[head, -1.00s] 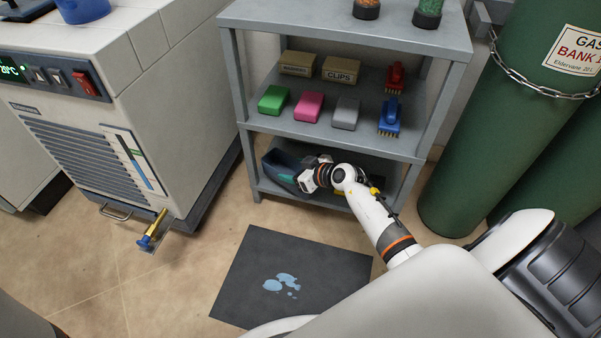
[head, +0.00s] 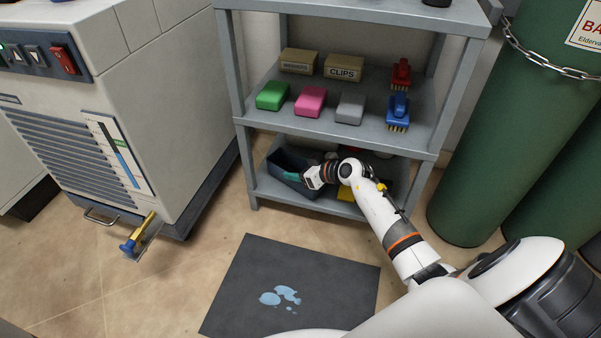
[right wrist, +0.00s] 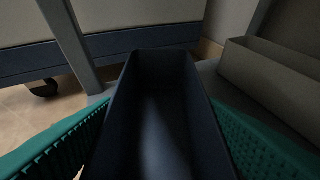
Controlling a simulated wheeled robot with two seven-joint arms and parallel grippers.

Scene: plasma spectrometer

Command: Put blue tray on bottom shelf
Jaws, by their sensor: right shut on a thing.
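The blue tray (head: 285,163) is a dark blue open box at the left end of the bottom shelf (head: 262,183) of the grey rack. In the right wrist view the tray (right wrist: 160,62) lies straight ahead, empty, between two teal finger pads. My right gripper (head: 300,177) is shut on the tray's near right side, its arm reaching in from the lower right. I cannot tell whether the tray's base fully touches the shelf. My left gripper is not in view.
The middle shelf above (head: 330,122) holds coloured blocks, two boxes and brushes. A yellow item (head: 346,193) lies right of my gripper on the bottom shelf. A grey bin (right wrist: 270,72) stands beside the tray. Green gas cylinders (head: 500,130) stand right; a dark mat (head: 290,285) lies in front.

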